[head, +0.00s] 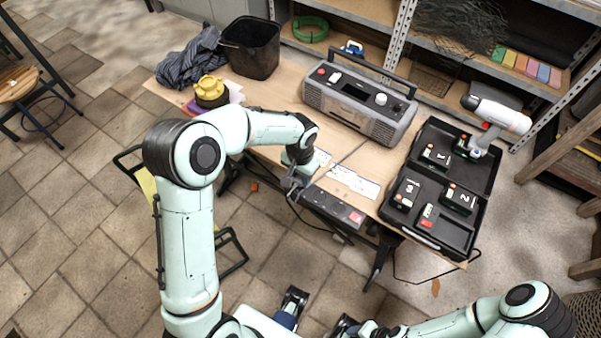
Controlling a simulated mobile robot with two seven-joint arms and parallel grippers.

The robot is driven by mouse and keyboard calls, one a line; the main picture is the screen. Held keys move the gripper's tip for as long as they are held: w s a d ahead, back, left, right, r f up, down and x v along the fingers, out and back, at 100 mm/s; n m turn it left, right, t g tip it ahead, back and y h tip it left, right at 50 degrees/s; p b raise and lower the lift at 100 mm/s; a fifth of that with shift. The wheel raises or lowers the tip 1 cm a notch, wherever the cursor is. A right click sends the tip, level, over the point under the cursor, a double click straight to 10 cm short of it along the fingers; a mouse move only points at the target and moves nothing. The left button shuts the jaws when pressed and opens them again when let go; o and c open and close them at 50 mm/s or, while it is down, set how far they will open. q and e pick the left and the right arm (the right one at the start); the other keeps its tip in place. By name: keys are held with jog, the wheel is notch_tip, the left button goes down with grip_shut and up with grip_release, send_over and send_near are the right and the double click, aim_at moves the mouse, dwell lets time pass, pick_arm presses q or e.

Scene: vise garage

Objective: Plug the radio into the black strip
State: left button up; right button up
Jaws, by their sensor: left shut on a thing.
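The radio (358,105) is a grey boombox with a carry handle, upright at the back of the wooden table. The black strip (332,206) lies along the table's front edge, with a red switch at its right end. A thin dark line runs from the radio towards my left gripper. My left gripper (291,190) is shut at the strip's left end on a small thing, likely the plug, mostly hidden by the fingers. I cannot tell whether it touches a socket. My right gripper (368,329) is low at the bottom edge, away from the table, its fingers unclear.
A white strip (352,182) lies just behind the black one. A black open case (440,190) with numbered items fills the table's right end. A black bin (250,48), dark cloth (192,60) and yellow object (209,87) stand at the left. Shelving (400,35) stands behind.

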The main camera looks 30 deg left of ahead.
aim_at(300, 177)
pick_arm(q)
jog(key=shift+f+b, duration=0.3)
jog(key=shift+f, duration=0.4)
jog(key=shift+f+b, duration=0.5)
jog(key=shift+f, duration=0.1)
dwell(1.6)
jog(key=o, duration=1.1)
jog(key=shift+c, duration=0.2)
notch_tip(300, 177, up, 13)
jog(key=p, duration=0.1)
jog(key=shift+r+p, duration=0.2)
jog(key=shift+p, duration=0.15)
